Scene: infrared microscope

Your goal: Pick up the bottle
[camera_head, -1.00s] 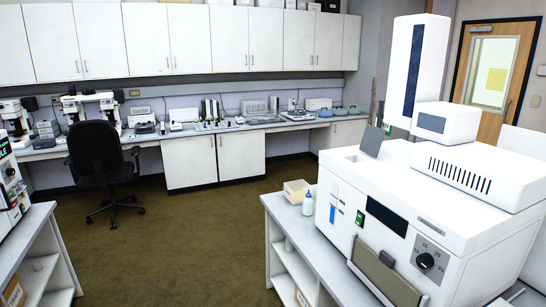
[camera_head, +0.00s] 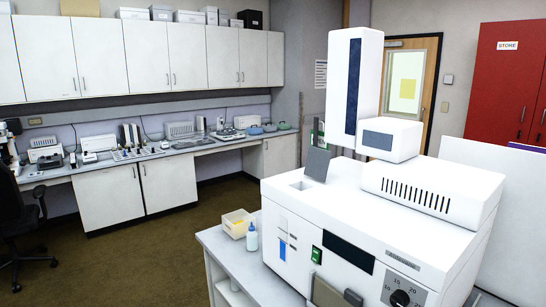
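A small white bottle (camera_head: 252,238) with a light blue cap stands upright on the grey bench top (camera_head: 222,243). It is close to the left side of a large white instrument (camera_head: 330,215) and just in front of a cream tray (camera_head: 237,223). Neither of my grippers shows in the head view.
The white instrument fills the right foreground. The brown floor (camera_head: 130,258) left of the bench is open. A black office chair (camera_head: 20,225) stands at the left edge. A long counter (camera_head: 130,160) with equipment runs along the back wall. A red cabinet (camera_head: 500,85) stands at the right.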

